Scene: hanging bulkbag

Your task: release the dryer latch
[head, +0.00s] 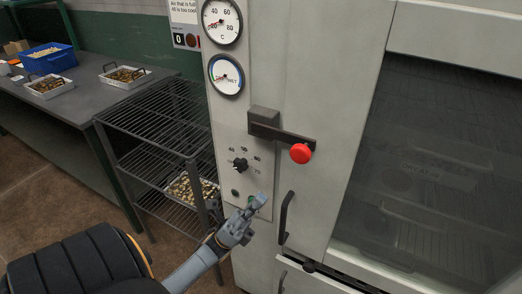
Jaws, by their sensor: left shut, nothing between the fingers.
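The dryer latch is a dark bar (275,132) on a block on the dryer's front, with a red knob (300,153) at its right end. The bar slopes slightly down to the right. My left gripper (260,201) is shut and empty. It is below the latch and to its left, in front of the lower part of the control panel (228,150), over a green button. I cannot tell whether it touches the panel. My right gripper is not in view.
A black door handle (286,218) is right of my left gripper. Above are two round gauges (222,20). A dark wire rack (160,130) with a tray (190,188) stands left of the dryer. A grey table (75,95) holds trays and a blue crate (48,60).

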